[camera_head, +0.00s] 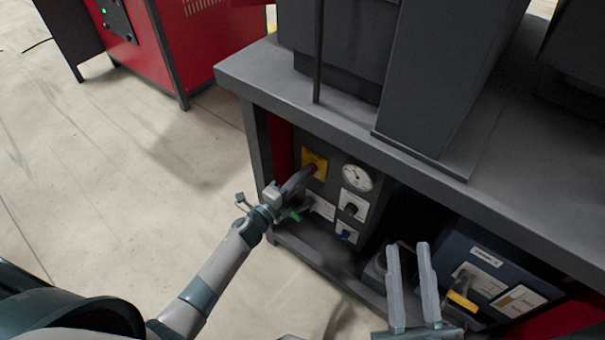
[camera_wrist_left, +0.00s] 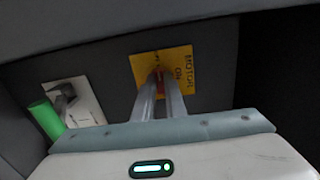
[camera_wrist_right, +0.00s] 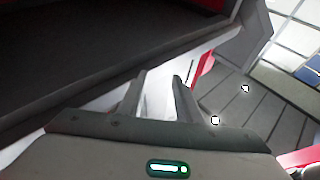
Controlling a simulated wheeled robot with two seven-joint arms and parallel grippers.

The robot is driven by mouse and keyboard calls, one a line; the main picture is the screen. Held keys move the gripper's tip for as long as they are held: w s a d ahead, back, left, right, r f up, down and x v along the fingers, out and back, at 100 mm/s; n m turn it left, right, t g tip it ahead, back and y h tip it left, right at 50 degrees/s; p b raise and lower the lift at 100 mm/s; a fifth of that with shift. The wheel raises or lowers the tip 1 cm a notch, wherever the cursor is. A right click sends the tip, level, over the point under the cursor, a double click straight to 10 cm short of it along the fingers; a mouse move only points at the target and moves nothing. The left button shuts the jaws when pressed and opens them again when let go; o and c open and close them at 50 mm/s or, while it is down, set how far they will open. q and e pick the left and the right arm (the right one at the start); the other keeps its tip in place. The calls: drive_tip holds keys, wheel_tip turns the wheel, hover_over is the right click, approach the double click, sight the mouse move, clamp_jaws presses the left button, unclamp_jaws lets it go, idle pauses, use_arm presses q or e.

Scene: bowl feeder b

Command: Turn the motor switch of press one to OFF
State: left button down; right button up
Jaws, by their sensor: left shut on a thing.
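The motor switch has a yellow plate (camera_head: 314,163) on the dark panel under the press table. In the left wrist view the plate (camera_wrist_left: 180,62) reads "MOTOR" and "ON", and a bit of its red knob (camera_wrist_left: 158,80) shows between the fingers. My left gripper (camera_head: 307,174) reaches the switch and is shut on the knob, which its fingers mostly hide. The knob's exact angle cannot be told. My right gripper (camera_head: 410,250) is open and empty, in front of the lower right part of the table.
Right of the switch are a round gauge (camera_head: 357,178), a black switch (camera_head: 351,207) and a blue switch (camera_head: 347,235). A green-tipped lever (camera_wrist_left: 47,118) sits beside it. A blue box (camera_head: 490,268) stands lower right. The table edge (camera_head: 400,185) overhangs the panel.

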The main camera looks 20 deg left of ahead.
use_arm(q)
drive_tip(key=shift+n, duration=0.3)
use_arm(e)
drive_tip(key=shift+w+f, duration=0.3)
drive_tip(key=shift+f, duration=0.1)
use_arm(q)
drive_tip(key=c, duration=1.8)
unclamp_jaws()
drive_tip(key=shift+a, duration=0.1)
drive_tip(key=shift+s, duration=0.2)
